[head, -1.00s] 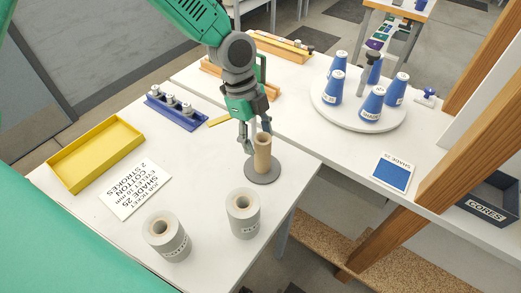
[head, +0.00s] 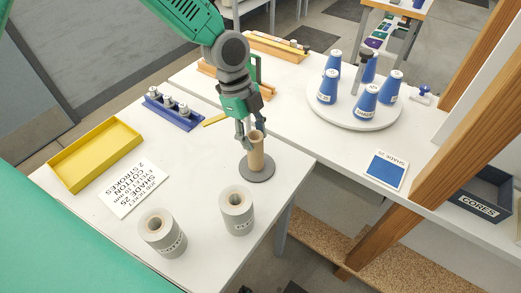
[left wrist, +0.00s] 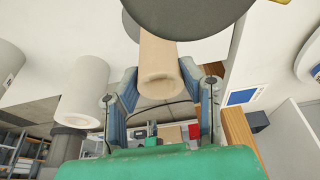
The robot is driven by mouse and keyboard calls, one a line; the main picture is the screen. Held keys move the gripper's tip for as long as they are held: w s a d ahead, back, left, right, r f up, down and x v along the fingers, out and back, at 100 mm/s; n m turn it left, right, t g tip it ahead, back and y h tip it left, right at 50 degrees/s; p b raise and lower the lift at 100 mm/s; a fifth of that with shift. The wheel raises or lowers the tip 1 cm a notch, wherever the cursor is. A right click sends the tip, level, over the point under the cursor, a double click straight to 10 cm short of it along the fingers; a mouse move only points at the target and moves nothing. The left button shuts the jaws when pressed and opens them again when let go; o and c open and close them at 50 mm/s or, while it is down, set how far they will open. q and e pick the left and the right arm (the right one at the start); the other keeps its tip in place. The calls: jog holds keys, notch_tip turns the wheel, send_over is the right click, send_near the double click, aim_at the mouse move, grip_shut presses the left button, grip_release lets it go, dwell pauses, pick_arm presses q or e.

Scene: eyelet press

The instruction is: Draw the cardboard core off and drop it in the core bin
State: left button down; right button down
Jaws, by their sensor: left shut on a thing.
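The tan cardboard core (head: 256,154) stands upright on a round grey base (head: 257,175) near the right edge of the near white table. My left gripper (head: 251,138) comes down from above and is shut on the core near its top. The core bin, a dark box labelled CORES (head: 482,206), is at the far right, apart from the core. My right gripper is not in view.
Two grey rolls (head: 237,211) (head: 162,233) stand near the core. A yellow tray (head: 95,154), a job card (head: 134,189) and a blue rack (head: 174,113) lie to the left. Blue cones stand on a round turntable (head: 352,117). A wooden post (head: 430,204) rises before the bin.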

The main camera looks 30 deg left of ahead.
pick_arm(q)
jog(key=shift+w+a+r+p, duration=0.1)
jog(key=shift+a+r+p, duration=0.2)
jog(key=shift+r+p, duration=0.15)
notch_tip(320, 180, up, 13)
jog(key=p, duration=0.8)
jog(key=shift+f, duration=0.15)
dwell(2.0)
dwell(0.4)
